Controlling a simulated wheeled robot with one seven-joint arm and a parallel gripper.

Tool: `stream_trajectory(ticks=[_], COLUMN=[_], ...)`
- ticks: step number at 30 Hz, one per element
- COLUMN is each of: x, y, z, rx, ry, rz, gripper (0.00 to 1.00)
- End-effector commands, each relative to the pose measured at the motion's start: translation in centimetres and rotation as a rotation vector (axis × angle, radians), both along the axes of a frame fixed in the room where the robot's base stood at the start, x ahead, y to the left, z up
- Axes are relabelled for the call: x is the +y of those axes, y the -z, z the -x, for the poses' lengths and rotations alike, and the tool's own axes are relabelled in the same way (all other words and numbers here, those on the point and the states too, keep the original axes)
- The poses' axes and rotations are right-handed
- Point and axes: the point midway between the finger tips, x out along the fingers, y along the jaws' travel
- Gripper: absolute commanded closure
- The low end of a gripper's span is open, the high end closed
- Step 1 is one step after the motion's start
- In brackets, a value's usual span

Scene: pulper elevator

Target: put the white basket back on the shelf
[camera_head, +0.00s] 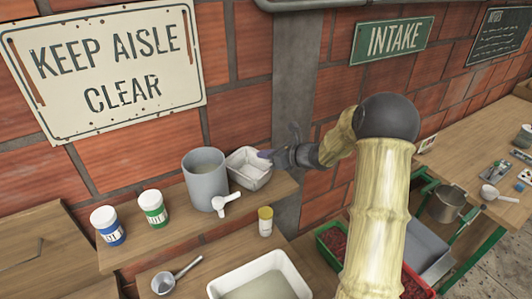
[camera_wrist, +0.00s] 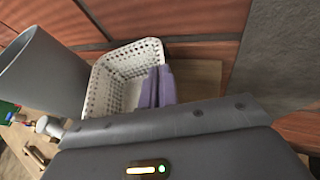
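The white basket (camera_head: 248,168) is a small rectangular, perforated, empty basket at the right end of the upper wooden shelf (camera_head: 180,235), against the wall. It also shows in the wrist view (camera_wrist: 103,85). My gripper (camera_head: 266,154) reaches in from the right. Its purple fingertips (camera_wrist: 158,87) are close together at the basket's right wall and appear closed on it. The grey wrist body hides the near side of the basket in the wrist view. I cannot tell whether the basket's underside fully touches the shelf.
A grey cylinder (camera_head: 205,181) stands close to the basket's left. A white scoop (camera_head: 225,202), a blue-labelled jar (camera_head: 108,225) and a green-labelled jar (camera_head: 153,208) share the shelf. A yellow-capped bottle (camera_head: 265,221) and white tub (camera_head: 262,272) are below. A grey pillar (camera_head: 296,90) is behind my wrist.

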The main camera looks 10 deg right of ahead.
Motion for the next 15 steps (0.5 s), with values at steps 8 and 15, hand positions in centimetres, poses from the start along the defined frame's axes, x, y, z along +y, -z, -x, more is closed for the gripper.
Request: stream_trajectory(ticks=[8, 15], x=[-0.15, -0.14], y=[0.15, 0.27], z=[-0.01, 0.0], rx=[-0.001, -0.001], ry=[0.002, 0.002], rz=[0.0, 0.0], gripper=[1.0, 0.76])
